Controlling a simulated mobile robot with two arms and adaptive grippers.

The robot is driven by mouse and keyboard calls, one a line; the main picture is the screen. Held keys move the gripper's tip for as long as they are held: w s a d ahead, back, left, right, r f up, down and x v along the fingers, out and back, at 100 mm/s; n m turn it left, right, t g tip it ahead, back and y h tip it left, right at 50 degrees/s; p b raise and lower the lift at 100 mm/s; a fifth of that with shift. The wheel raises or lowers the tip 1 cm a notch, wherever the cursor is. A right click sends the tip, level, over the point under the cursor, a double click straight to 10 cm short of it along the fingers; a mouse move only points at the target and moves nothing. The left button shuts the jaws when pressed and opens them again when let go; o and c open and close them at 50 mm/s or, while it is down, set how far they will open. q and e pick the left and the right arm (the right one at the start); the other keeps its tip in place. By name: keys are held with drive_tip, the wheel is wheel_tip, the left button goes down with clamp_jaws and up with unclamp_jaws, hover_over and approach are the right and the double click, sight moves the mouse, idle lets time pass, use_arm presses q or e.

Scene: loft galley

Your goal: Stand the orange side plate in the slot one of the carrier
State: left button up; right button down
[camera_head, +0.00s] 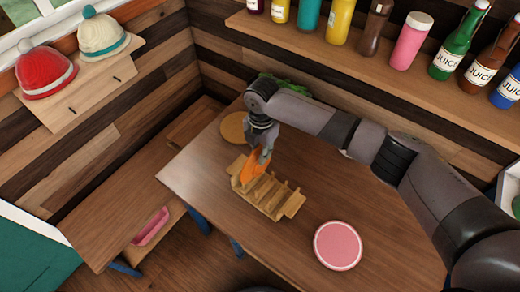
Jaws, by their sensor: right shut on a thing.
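The orange side plate (251,168) is held on edge by my right gripper (262,150), which is shut on it. The plate is at the left, far end of the wooden carrier (268,207), a slotted rack with upright dividers and a handle tab at each end. The plate's lower edge is at or just above the carrier's first divider; I cannot tell whether it sits in a slot. The carrier's other slots look empty. My left gripper is not in view.
A pink round plate (338,245) lies on the table (215,190) right of the carrier. A round wooden board (234,127) lies behind it. A shelf with bottles (350,62) runs along the back wall. A bench (120,215) stands at the left.

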wheel_tip(320, 180, down, 2)
drive_tip(key=shift+s+f+b, duration=0.1)
drive_tip(key=shift+f+b, duration=0.05)
drive_tip(key=shift+b, duration=0.5)
drive_tip(key=shift+f+b, duration=1.55)
drive_tip(key=shift+f, duration=0.95)
drive_tip(key=c, duration=1.4)
unclamp_jaws()
wheel_tip(320, 180, up, 12)
drive_tip(key=shift+d, duration=0.1)
